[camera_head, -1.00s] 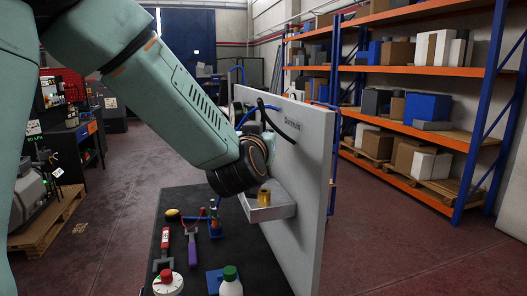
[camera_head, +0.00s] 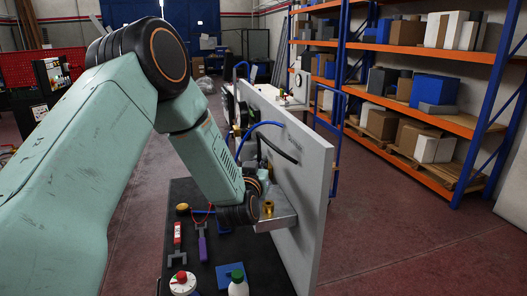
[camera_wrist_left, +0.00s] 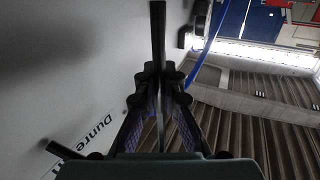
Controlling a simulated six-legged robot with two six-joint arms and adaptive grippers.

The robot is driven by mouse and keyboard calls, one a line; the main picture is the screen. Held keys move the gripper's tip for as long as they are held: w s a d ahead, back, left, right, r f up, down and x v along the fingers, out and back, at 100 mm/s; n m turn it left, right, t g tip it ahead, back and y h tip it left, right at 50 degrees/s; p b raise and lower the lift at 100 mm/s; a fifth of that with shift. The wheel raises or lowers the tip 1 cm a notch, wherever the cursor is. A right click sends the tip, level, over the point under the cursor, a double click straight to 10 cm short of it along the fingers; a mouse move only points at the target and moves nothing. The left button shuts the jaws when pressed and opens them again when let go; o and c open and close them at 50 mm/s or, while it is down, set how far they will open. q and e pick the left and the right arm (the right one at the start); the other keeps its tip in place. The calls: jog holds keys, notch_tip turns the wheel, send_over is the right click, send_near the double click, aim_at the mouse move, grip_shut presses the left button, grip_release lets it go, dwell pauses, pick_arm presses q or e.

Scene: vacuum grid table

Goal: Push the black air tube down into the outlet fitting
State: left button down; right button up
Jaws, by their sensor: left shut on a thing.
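In the head view, my left wrist is close to the panel, and the fingers are mostly hidden behind the arm. I cannot make out the outlet fitting. My right gripper is not in view.
A blue tube (camera_head: 262,124) arcs near the panel. A small grey shelf (camera_head: 285,220) carries a brass part (camera_head: 268,208). Below, the dark bench top (camera_head: 255,262) holds a purple-handled tool (camera_head: 203,246), a green-capped bottle (camera_head: 238,285) and a white dial (camera_head: 182,284).

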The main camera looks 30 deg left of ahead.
aim_at(260, 152)
pick_arm(q)
jog(key=shift+w+a+r, duration=0.3)
jog(key=shift+w+r, duration=0.1)
jog(key=shift+r, duration=0.2)
jog(key=shift+w+a+r, duration=0.25)
jog(key=shift+w+r, duration=0.15)
jog(key=shift+r, duration=0.2)
jog(key=shift+d+r+h, duration=0.15)
jog(key=shift+r+h, duration=0.15)
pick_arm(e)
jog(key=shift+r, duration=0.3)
pick_arm(q)
jog(key=shift+w, duration=0.1)
jog(key=shift+f, duration=0.35)
jog(key=shift+f+b, duration=0.95)
jog(key=shift+b, duration=0.1)
jog(key=shift+f+b, duration=0.45)
jog(key=shift+f, duration=0.25)
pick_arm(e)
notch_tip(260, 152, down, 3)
